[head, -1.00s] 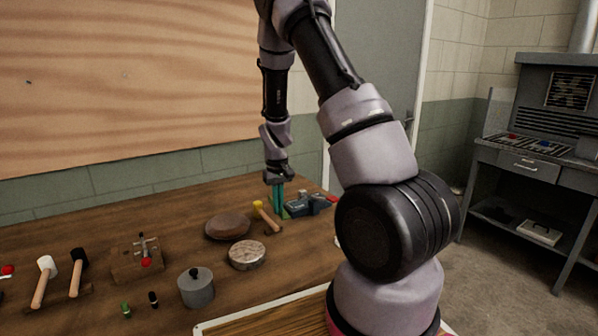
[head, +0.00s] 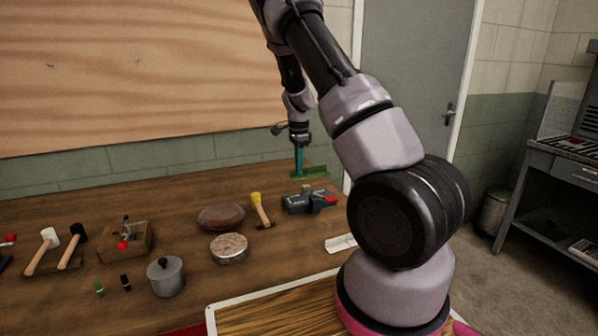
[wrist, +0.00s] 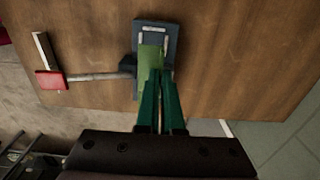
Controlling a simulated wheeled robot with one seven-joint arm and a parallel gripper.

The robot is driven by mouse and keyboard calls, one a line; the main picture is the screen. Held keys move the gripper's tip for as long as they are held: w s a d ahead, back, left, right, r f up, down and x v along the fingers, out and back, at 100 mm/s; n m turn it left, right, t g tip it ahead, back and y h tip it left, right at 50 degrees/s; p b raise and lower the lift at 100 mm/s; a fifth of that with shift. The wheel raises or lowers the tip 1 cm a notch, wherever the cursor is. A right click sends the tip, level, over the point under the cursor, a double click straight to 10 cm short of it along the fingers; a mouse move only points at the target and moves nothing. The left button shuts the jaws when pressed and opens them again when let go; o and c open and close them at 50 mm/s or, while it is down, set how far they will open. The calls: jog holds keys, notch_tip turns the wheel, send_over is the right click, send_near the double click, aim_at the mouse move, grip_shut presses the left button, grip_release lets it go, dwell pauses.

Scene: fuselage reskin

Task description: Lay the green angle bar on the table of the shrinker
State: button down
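The green angle bar (head: 314,172) is held at the fingertips of my gripper (head: 299,173), whose teal fingers point down. In the wrist view the bar (wrist: 150,64) stretches out from between the fingers (wrist: 160,82) and overlaps the shrinker. The shrinker (head: 298,204) is a dark blue-grey tool with a red-ended handle, lying on the wooden bench. In the head view the bar shows above the shrinker with bench visible between them. The wrist view shows the shrinker (wrist: 142,27) partly hidden under the bar. The fingers cover the bar's near end.
A yellow-headed hammer (head: 259,208) lies left of the shrinker on the bench (head: 80,215). A brown rounded pad (head: 221,216), a round tin (head: 229,248), a lidded pot (head: 166,277) and mallets (head: 70,246) are farther left. A white-edged board (head: 265,308) is in front.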

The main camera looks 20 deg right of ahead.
jog(key=shift+f, duration=0.8)
send_over(299, 198)
jog(key=shift+w+f, duration=0.1)
jog(key=shift+f, duration=2.65)
jog(key=shift+f, duration=0.7)
jog(key=c, duration=1)
grip_release()
